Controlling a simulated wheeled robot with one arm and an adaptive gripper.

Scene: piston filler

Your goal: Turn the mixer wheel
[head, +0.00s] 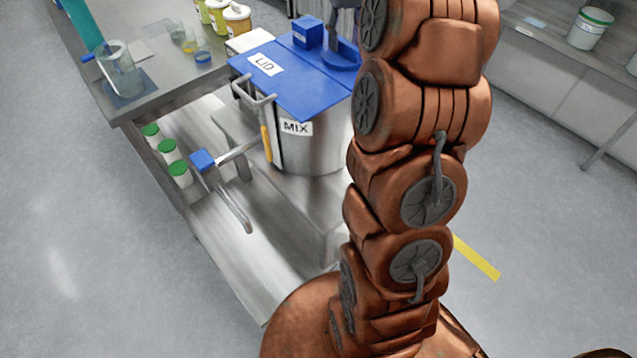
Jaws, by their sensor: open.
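A steel tank (312,150) labelled MIX stands on a steel stand under a blue cover (285,85) labelled LID. On the cover's far right side is a blue rounded part (341,58), which looks like the mixer wheel. My arm hides the space to its right. A dark grey part, which looks like my gripper (340,18), reaches down from the top edge to this blue part. The frame cuts off most of it, and I cannot tell whether it touches the wheel. My gripper is open.
A blue block (308,33) stands on the cover beside the wheel. A blue-ended lever (203,160) sticks out at the front left. A steel bench (165,85) at left holds a glass beaker (118,68) and jars. The floor at left is clear.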

